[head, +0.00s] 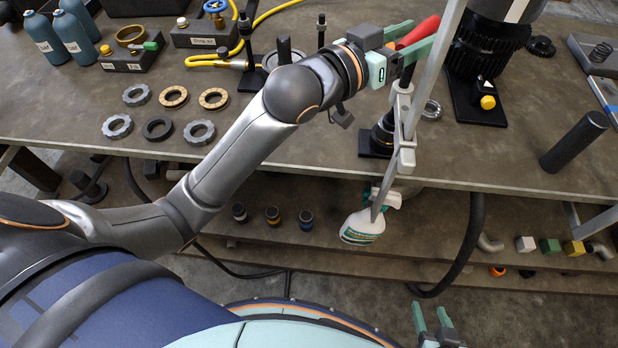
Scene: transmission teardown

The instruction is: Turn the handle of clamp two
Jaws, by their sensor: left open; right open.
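A bar clamp (404,115) with a pale grey body and a long metal bar stands at the front edge of the table, right of centre. A red handle (424,31) shows at its upper end; I see no label saying which clamp this is. My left gripper (416,38) is open, with its pale green fingers on either side of the red handle. I cannot tell whether they touch it. The fingers and wrist hide part of the handle. My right gripper (432,322) is open and empty, low at the bottom edge, well away from the clamp.
Ring gears (173,96) lie at the left of the table (300,150). A black transmission part (488,60) stands to the right of the clamp, and a dark cylinder (574,142) stands at the far right. A white spray bottle (362,227) is below the table edge.

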